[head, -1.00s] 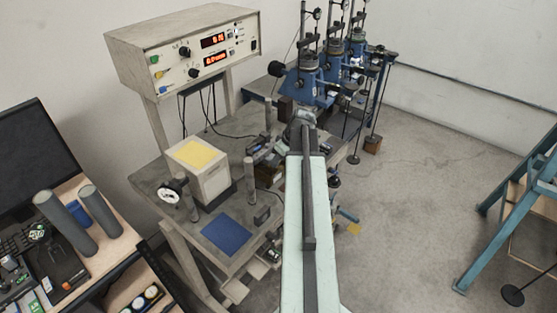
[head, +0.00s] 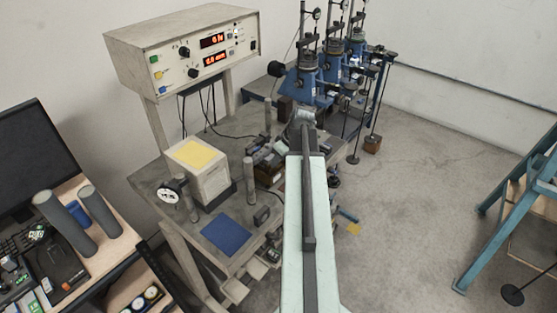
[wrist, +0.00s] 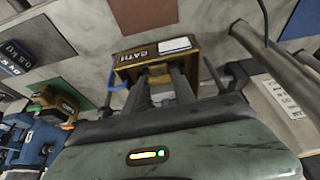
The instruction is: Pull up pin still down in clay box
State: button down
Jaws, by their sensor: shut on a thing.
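In the wrist view an ochre box (wrist: 133,74) with upside-down dark lettering and a pale label lies just beyond my fingers; I take it for the clay box, though I cannot read the word surely. My gripper (wrist: 160,82) has its two grey fingers at the box's near side. A small grey piece shows between them, apparently the pin, mostly hidden by the fingers. Whether the pin is up or down cannot be told. In the head view my gripper is hidden behind my arm's end, over the far right part of the bench. The clay box cannot be made out there.
In the head view, a bench with a yellow-topped block (head: 197,172), upright grey cylinders (head: 249,181) and a blue mat (head: 228,234) lies left of my arm. Blue test stands (head: 318,82) rise behind.

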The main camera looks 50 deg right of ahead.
jog(key=shift+r, duration=0.15)
jog(key=shift+r+p, duration=0.85)
jog(key=shift+p, duration=0.15)
jog(key=shift+d+f, duration=0.1)
jog(key=shift+f, duration=0.1)
jog(key=c, duration=1)
grip_release()
jog(key=p+v, duration=0.7)
jog(key=v, duration=0.1)
jog(key=shift+f, duration=0.1)
